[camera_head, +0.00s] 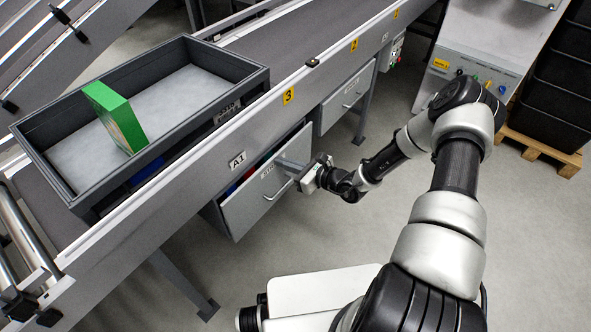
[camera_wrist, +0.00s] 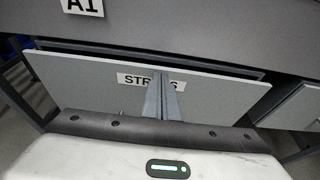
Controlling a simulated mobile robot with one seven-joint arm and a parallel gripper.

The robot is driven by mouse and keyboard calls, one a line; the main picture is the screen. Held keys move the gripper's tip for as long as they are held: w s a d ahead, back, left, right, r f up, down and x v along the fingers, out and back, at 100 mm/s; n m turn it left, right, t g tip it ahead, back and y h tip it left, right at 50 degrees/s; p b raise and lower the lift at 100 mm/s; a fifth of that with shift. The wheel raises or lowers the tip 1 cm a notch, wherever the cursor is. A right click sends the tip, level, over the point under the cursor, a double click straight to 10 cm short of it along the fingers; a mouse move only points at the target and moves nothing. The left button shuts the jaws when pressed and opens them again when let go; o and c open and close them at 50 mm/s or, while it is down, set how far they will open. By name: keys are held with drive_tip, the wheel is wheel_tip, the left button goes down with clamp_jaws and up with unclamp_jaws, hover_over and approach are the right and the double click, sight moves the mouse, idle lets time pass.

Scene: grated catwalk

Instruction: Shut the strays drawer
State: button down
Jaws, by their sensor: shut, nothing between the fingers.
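The strays drawer (camera_head: 243,209) is a grey drawer under the conveyor below the A1 label, standing partly open. Red and blue things show inside it behind its front. In the wrist view its front (camera_wrist: 85,86) bears a "STRAYS" label (camera_wrist: 132,79), and a dark gap runs along its top edge. Its bar handle (camera_head: 279,190) is on the front in the head view. My gripper (camera_head: 281,163) is shut and empty, pointing at the upper part of the front. In the wrist view its fingers (camera_wrist: 163,80) cover part of the label. I cannot tell whether the fingertips touch the panel.
A second drawer (camera_head: 346,103) sits further along under the conveyor, beside a support leg. On the conveyor stands a grey tray (camera_head: 22,140) holding an upright green box (camera_head: 116,117). Black crates (camera_head: 558,100) stand on a pallet at right. The floor before the drawers is clear.

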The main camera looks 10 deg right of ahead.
drive_tip(key=shift+w+a+r, duration=0.1)
drive_tip(key=shift+w+a, duration=0.8)
drive_tip(key=shift+w+a+r, duration=0.1)
drive_tip(key=shift+r, duration=0.05)
